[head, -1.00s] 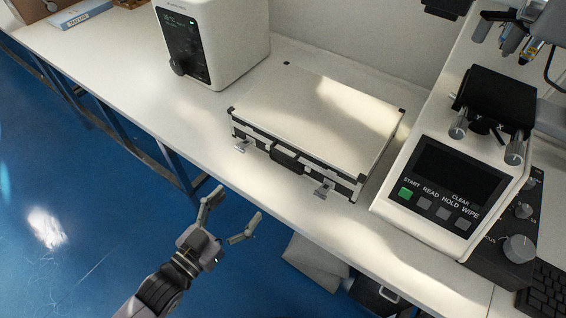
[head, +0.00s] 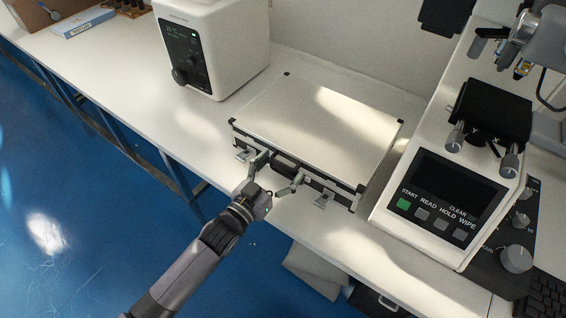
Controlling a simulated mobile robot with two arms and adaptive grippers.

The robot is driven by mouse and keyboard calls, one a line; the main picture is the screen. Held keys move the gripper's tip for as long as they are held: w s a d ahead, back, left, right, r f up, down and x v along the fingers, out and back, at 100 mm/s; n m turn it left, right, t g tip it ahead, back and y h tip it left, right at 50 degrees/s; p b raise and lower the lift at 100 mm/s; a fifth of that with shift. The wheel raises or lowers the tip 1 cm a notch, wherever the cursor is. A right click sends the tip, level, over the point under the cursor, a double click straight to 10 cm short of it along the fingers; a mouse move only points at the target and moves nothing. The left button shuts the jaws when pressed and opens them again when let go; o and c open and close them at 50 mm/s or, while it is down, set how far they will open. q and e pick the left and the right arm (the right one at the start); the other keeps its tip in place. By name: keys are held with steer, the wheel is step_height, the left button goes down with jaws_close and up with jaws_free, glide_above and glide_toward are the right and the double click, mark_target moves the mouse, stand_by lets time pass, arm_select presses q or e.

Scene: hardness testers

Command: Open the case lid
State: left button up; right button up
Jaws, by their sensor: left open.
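The case (head: 318,128) lies on the white bench with its lid closed, a flat pale top with dark corners. Its two front latches, the left latch (head: 243,155) and the right latch (head: 323,200), stick out from the front face. My left gripper (head: 275,171) is open at the middle of the case front, with its fingers spread either side of the handle area. The handle is mostly hidden by the gripper, and I cannot tell whether the fingers touch the case. My right gripper is not in view.
A hardness tester (head: 442,190) with a screen and buttons stands close to the right of the case. A white instrument (head: 213,45) stands behind left. The bench (head: 135,88) is clear at the left. A keyboard (head: 545,297) lies at the lower right.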

arm_select(q)
steer(key=shift+w+d, duration=0.4)
steer(key=shift+w, duration=0.15)
steer(key=shift+c, duration=0.3)
